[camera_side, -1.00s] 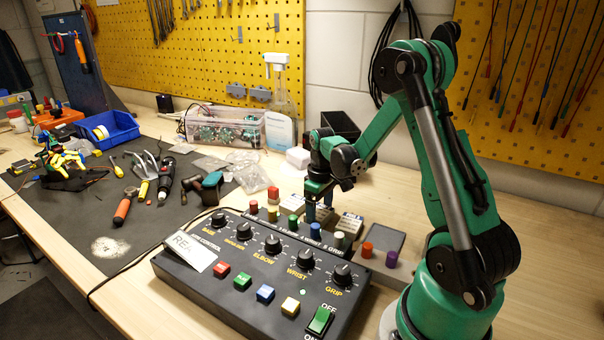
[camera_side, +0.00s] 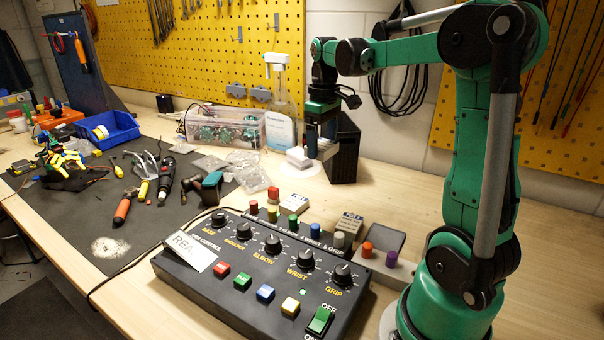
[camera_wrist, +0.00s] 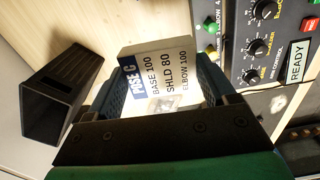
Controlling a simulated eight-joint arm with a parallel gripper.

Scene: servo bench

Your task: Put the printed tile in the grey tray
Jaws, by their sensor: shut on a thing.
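My gripper (camera_side: 320,152) is shut on a printed tile. In the wrist view the tile (camera_wrist: 155,80) is a pale block with a blue label and the lines BASE 100, SHLD 80 and ELBOW 100, held between the two fingers (camera_wrist: 160,92). In the side view my gripper is up in the air, in front of the black open box, and the tile is hard to make out.
A black open-topped box (camera_side: 346,152) stands by my gripper and shows in the wrist view (camera_wrist: 62,92). Two other tiles (camera_side: 295,204) (camera_side: 349,226) sit behind the control box (camera_side: 265,270). A pump bottle (camera_side: 281,100) and a clear parts bin (camera_side: 225,128) stand behind.

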